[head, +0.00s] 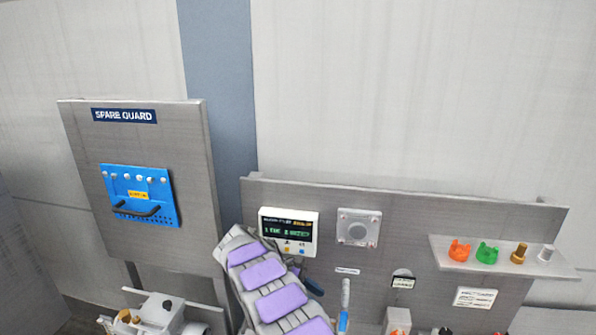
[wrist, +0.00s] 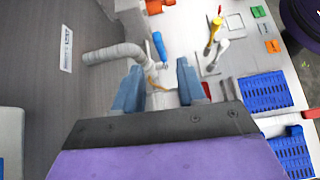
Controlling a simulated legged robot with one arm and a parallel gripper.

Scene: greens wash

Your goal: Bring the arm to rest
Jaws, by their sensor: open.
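My gripper (wrist: 158,88) shows in the wrist view with its two blue fingers apart. Between and beyond the fingers are a pale cylindrical part (wrist: 160,100) and a blue-handled tool (wrist: 160,47); I cannot tell their distance from the fingers. Nothing is visibly gripped. In the head view my arm, grey with purple pads, rises from the bottom middle in front of the grey back panel. My gripper cannot be made out there.
The wrist view shows a bent grey hose (wrist: 112,53), a yellow-handled tool (wrist: 214,30) and blue perforated pieces (wrist: 264,92). The head view shows a spare guard board (head: 85,150), a display box (head: 304,215) and a right shelf (head: 560,268) with knobs. The upper wall is clear.

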